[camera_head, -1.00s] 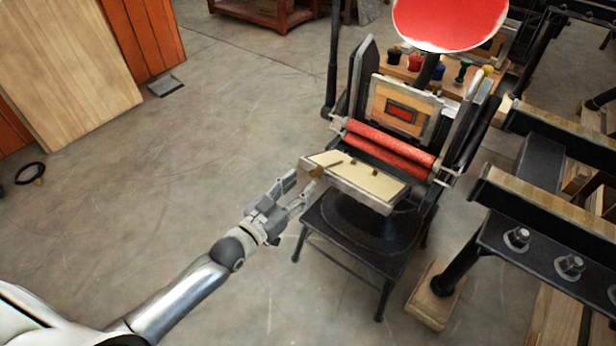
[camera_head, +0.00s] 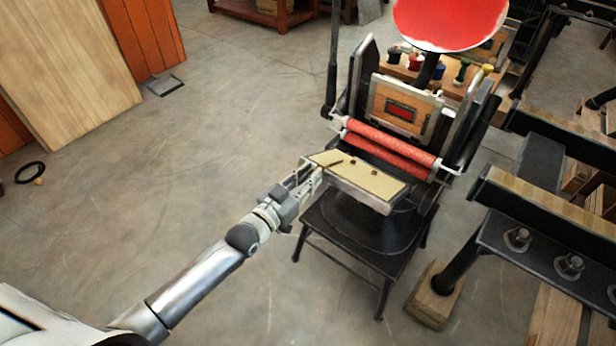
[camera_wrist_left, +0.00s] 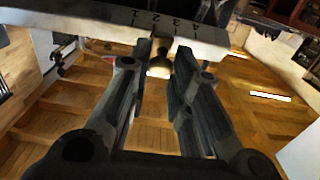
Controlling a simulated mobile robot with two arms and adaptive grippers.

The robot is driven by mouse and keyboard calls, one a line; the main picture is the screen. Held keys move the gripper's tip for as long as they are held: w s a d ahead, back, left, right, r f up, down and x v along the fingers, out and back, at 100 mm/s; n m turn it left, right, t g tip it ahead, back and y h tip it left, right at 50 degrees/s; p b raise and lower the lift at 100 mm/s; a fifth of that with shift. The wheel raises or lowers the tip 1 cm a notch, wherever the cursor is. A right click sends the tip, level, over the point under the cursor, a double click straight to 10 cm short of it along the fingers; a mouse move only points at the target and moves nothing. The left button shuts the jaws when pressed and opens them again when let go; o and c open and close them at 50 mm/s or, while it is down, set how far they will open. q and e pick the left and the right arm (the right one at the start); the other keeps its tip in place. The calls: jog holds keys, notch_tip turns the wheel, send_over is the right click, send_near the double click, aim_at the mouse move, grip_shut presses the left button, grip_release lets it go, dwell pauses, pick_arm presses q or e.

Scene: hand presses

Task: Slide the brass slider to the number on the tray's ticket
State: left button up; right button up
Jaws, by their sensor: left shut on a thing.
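The brass slider (camera_wrist_left: 160,62) shows in the left wrist view as a round knob under a pale edge strip (camera_wrist_left: 95,22) with dark numbers on it. It sits between the two fingers of my left gripper (camera_wrist_left: 158,72). In the head view my left gripper (camera_head: 312,180) is shut on it at the left front corner of the press's bed. The gripper hides most of the slider there. The bed has a cream top (camera_head: 375,181) with small dark pieces on it. I cannot make out a ticket. My right gripper is not in view.
The hand press has red rollers (camera_head: 392,145), a wooden frame (camera_head: 382,96) and a round red disc (camera_head: 450,20) above. It stands on a black stool (camera_head: 345,240). Black metal equipment (camera_head: 540,245) stands close on the right.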

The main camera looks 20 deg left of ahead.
pick_arm(q)
jog(key=shift+s+d+f+p, duration=0.1)
jog(key=shift+s+d+p, duration=0.2)
jog(key=shift+d, duration=0.3)
jog(key=shift+s+d+p, duration=0.15)
jog(key=shift+d+p, duration=0.2)
jog(key=shift+d, duration=0.2)
jog(key=o, duration=0.8)
jog(key=shift+d, duration=0.1)
jog(key=shift+c, duration=0.2)
